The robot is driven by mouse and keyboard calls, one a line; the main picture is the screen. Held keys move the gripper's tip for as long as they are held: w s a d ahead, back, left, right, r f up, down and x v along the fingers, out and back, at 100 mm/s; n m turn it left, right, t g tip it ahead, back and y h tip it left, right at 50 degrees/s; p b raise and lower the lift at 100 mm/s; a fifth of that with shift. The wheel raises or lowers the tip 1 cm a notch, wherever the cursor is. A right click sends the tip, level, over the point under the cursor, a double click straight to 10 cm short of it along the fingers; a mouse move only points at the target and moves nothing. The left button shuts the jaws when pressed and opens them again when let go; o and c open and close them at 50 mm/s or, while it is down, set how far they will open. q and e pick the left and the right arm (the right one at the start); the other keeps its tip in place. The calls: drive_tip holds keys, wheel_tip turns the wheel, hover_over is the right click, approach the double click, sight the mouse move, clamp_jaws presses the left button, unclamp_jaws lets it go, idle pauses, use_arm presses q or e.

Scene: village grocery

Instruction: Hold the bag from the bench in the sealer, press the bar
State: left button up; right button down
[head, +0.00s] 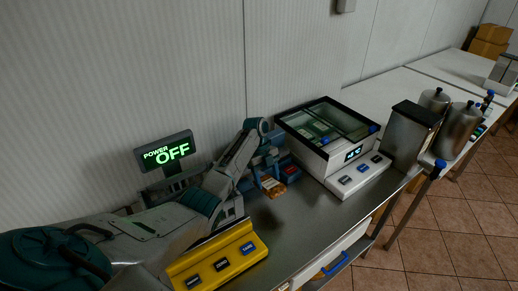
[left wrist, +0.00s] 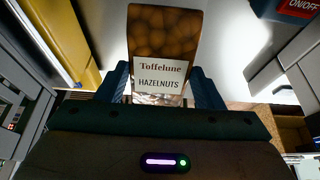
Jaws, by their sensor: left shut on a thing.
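My left gripper (head: 270,183) is shut on a brown bag of hazelnuts (left wrist: 165,35) with a white label reading "Toffelune HAZELNUTS". In the left wrist view the bag stands between the two blue fingers (left wrist: 166,88). In the head view the bag (head: 273,189) shows small at the fingertips, over the steel bench. A dark blue device with a red ON/OFF switch (left wrist: 299,8) is just beyond and right of the bag. It is mostly hidden behind my gripper in the head view, and I cannot tell for certain whether it is the sealer. My right gripper is not in view.
A white glass-lidded unit (head: 345,188) stands to the right, with steel canisters (head: 459,130) beyond. Bare steel bench (head: 300,220) lies in front of the bag.

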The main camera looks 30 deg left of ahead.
sight(273, 186)
use_arm(q)
drive_tip(key=shift+s+d+f, duration=0.1)
drive_tip(key=shift+s+d, duration=0.2)
drive_tip(key=shift+d, duration=0.4)
drive_tip(key=shift+s+d, duration=0.3)
drive_tip(key=shift+d, duration=0.4)
